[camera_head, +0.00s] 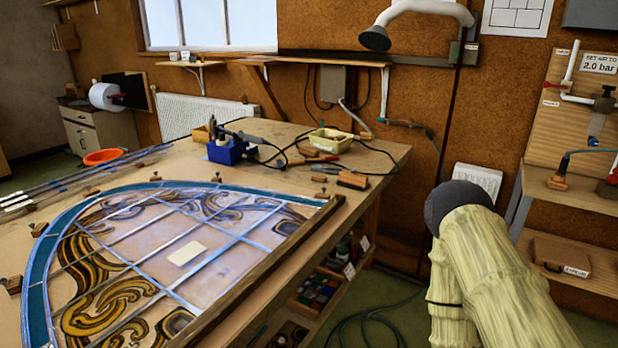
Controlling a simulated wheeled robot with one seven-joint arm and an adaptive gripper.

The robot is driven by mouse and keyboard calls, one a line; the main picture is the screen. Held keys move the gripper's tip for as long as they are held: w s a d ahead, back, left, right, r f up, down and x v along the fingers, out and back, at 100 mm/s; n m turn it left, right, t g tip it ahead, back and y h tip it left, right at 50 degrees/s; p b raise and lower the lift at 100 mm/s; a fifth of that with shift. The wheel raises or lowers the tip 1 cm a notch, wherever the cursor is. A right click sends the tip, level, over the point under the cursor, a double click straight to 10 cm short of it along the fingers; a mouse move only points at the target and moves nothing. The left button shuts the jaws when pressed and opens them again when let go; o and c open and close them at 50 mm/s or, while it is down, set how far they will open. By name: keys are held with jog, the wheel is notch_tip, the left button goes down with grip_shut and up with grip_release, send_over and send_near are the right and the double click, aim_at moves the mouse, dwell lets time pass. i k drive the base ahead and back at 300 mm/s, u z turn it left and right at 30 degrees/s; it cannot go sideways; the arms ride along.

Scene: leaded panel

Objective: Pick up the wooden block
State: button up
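Several small wooden pieces lie on the workbench (380,150), and I cannot tell which one is the wooden block. A brown block-like piece (352,180) lies near the bench's right edge, with a dark part beside it. A lighter wooden block (201,134) sits at the back, left of a blue holder. Small wooden pieces also sit around the leaded panel, one at its left edge (13,284) and one at its far side (91,191). My arm shows at the lower right, off the bench. My gripper is not in view.
The leaded panel (185,253) covers the near bench, with wooden battens along its right side. The blue holder (226,152), a cream tray (331,141) and cables crowd the back. A shelf unit (560,190) stands at right.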

aim_at(315, 176)
jog(key=z, duration=1.6)
jog(key=i, duration=2.15)
jog(key=u, duration=2.95)
